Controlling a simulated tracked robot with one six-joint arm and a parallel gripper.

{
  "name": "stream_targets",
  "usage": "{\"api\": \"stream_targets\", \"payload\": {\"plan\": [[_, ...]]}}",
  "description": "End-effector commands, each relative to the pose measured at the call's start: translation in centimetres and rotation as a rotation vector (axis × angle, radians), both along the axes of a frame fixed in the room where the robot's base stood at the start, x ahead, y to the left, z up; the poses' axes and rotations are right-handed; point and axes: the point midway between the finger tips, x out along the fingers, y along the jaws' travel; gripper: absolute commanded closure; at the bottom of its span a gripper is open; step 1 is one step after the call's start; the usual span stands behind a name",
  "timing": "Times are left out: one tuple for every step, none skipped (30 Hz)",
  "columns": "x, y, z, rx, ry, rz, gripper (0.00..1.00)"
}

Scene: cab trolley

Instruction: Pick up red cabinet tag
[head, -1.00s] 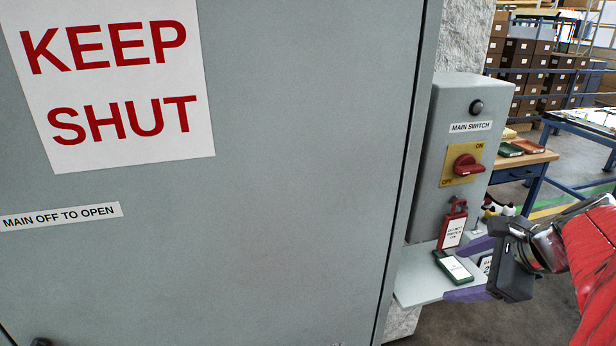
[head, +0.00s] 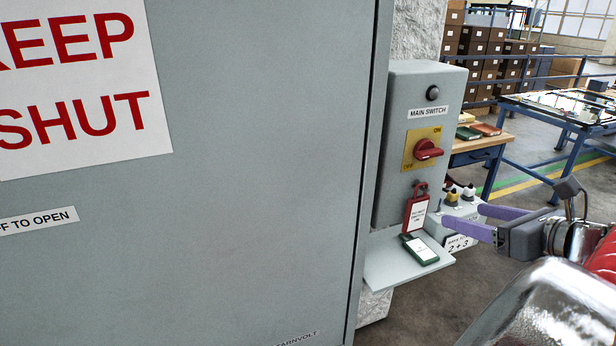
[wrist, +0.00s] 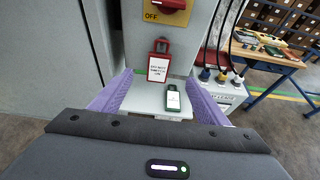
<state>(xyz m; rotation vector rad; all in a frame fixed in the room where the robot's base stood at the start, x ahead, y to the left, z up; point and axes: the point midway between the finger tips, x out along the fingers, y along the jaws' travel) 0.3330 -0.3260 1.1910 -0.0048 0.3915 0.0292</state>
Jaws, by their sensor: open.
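The red cabinet tag (head: 415,213) has a white label and a loop on top. It stands upright against the grey switch box, below the red switch; I cannot tell if it hangs or leans. In the wrist view the red tag (wrist: 158,68) is between the purple fingers, farther off. A green tag (head: 421,250) lies on the small shelf (head: 385,262) in front of it; it also shows in the wrist view (wrist: 173,100). My gripper (head: 456,213) is open and empty, to the right of the red tag, apart from it. In the wrist view my gripper (wrist: 159,77) faces the box.
The switch box (head: 400,110) carries a red rotary switch (head: 428,149) above the tag. A large grey cabinet door (head: 260,180) fills the left. A grey socket box (head: 462,218) with plugs is behind the fingers. A workbench (head: 480,146) stands farther back right.

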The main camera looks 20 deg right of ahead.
Motion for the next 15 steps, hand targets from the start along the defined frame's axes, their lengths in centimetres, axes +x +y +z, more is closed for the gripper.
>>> {"api": "stream_targets", "payload": {"plan": [[0.2, 0.0, -0.1, 0.000, 0.000, 0.001, 0.31], [0.4, 0.0, -0.2, 0.000, 0.001, 0.001, 0.31], [0.7, 0.0, -0.3, 0.001, 0.001, 0.002, 0.31], [1.0, 0.1, -0.5, 0.002, 0.000, 0.004, 0.31], [1.3, 0.1, -0.6, 0.002, 0.000, 0.004, 0.31], [1.7, 0.1, -0.7, 0.001, 0.000, 0.003, 0.31], [2.1, 0.1, -0.9, 0.002, 0.000, 0.004, 0.31], [2.4, 0.2, -1.0, 0.001, 0.001, 0.004, 0.31], [2.8, 0.2, -1.2, 0.000, 0.002, 0.003, 0.31], [3.2, 0.2, -1.4, 0.001, 0.001, 0.004, 0.31], [3.5, 0.2, -1.5, 0.001, 0.001, 0.004, 0.31], [4.0, 0.2, -1.7, 0.001, 0.001, 0.003, 0.31], [4.3, 0.2, -1.8, 0.000, 0.001, 0.003, 0.31], [4.6, 0.2, -2.0, 0.001, 0.001, 0.004, 0.31], [5.1, 0.2, -2.2, 0.000, 0.002, 0.003, 0.31]]}}
